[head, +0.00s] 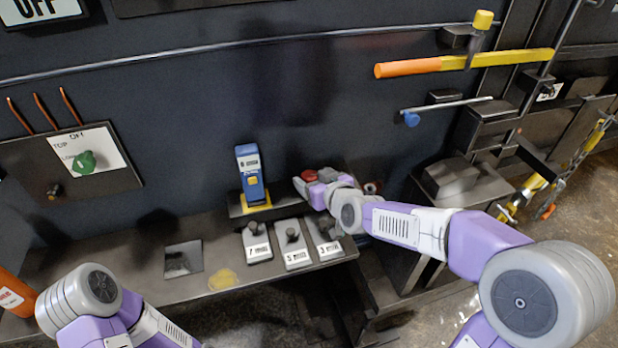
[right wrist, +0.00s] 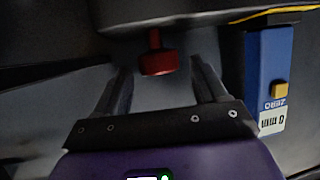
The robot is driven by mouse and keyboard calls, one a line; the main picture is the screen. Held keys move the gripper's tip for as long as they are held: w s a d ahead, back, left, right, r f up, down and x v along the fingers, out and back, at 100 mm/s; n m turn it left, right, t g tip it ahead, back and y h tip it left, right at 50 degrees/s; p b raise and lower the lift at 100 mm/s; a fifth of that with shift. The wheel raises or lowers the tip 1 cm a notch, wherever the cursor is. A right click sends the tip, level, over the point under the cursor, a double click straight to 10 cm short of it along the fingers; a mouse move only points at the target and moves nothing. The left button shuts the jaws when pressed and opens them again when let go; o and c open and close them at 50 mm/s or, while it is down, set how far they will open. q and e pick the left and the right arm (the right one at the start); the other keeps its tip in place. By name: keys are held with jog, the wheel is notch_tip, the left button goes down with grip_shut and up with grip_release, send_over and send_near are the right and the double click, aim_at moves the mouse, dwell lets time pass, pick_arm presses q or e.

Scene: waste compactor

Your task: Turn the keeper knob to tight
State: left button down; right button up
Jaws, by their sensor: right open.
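A red knob (right wrist: 157,62) on a short stem shows in the right wrist view under a dark ledge. It is probably the keeper knob, but I read no label on it. My right gripper (right wrist: 158,88) is open, its two fingers to either side of and below the knob in the picture, with visible gaps. In the head view the red knob (head: 309,175) shows at the tip of my right gripper (head: 308,188), which partly hides this area. My left arm enters at the lower left; its gripper is out of view.
A blue gauge (head: 251,172) stands just left of the right gripper; it also shows in the right wrist view (right wrist: 268,75). Several labelled blocks with black knobs (head: 292,236) sit below on the shelf. A green knob (head: 86,161) is on the left panel. An orange-yellow bar (head: 465,62) is upper right.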

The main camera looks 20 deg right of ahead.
jog(key=shift+x, duration=1.4)
jog(key=c, duration=1)
jog(key=m+h+p, duration=0.1)
jog(key=p, duration=0.3)
jog(key=shift+a+r, duration=0.15)
jog(key=shift+r, duration=0.05)
jog(key=shift+f+m+h+p, duration=0.15)
jog(key=shift+m+h+p, duration=0.15)
jog(key=shift+h+p, duration=0.15)
jog(key=o, duration=1)
